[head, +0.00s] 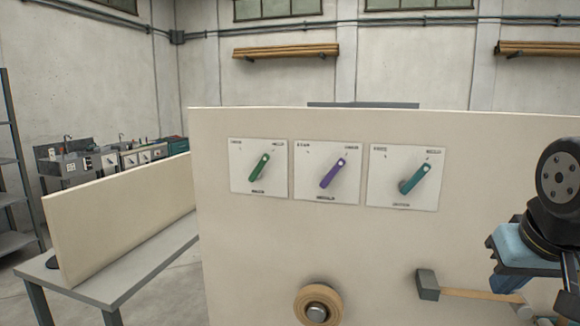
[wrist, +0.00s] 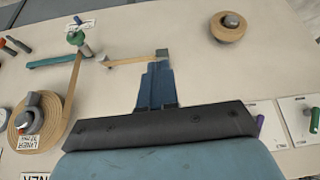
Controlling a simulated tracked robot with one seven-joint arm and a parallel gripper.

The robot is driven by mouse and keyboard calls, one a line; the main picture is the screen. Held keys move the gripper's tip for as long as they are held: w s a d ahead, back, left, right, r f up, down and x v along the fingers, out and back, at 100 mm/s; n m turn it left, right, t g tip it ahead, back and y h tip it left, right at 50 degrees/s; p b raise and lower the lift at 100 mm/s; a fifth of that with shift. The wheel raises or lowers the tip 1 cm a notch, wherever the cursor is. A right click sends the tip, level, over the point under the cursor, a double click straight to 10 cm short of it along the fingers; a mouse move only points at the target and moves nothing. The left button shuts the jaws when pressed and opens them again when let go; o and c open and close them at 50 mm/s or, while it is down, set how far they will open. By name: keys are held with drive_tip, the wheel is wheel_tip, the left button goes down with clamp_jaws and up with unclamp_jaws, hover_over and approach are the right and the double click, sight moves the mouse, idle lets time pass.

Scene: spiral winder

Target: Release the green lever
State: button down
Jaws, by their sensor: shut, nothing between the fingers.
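The green lever (head: 259,167) is on the leftmost of three white plates on the upright cream panel, in the head view. It slants from lower left to upper right. In the head view my gripper (head: 507,280) is at the far right, well right of and below the green lever. The plate labels are too small to read.
A purple lever (head: 333,173) and a teal lever (head: 415,184) are right of the green one. Below are a tan roll (head: 318,304) and a grey block (head: 428,284) with a tan strip. The panel (head: 240,250) is bare below the green lever.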

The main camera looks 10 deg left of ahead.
drive_tip(key=w+a+r+m+t+y, duration=0.1)
drive_tip(key=w+a+m+t, duration=0.1)
drive_tip(key=w+a, duration=0.45)
drive_tip(key=w+a+m+t+y, duration=0.2)
drive_tip(key=w+a+m+t, duration=0.1)
drive_tip(key=w, duration=0.7)
drive_tip(key=w+a+r+m+t+y, duration=0.1)
drive_tip(key=w+a+m+t, duration=0.1)
drive_tip(key=w+a, duration=0.45)
drive_tip(key=w+a+f+m+t+y, duration=0.1)
drive_tip(key=w+a+m+t+y, duration=0.1)
drive_tip(key=a, duration=0.7)
drive_tip(key=w+a+f+m+t+y, duration=0.1)
drive_tip(key=w+a+m+t+y, duration=0.1)
drive_tip(key=a+m+t+y, duration=0.2)
drive_tip(key=a+m+y, duration=0.3)
drive_tip(key=a, duration=0.2)
drive_tip(key=shift+w+a, duration=0.35)
drive_tip(key=shift+w+a, duration=0.1)
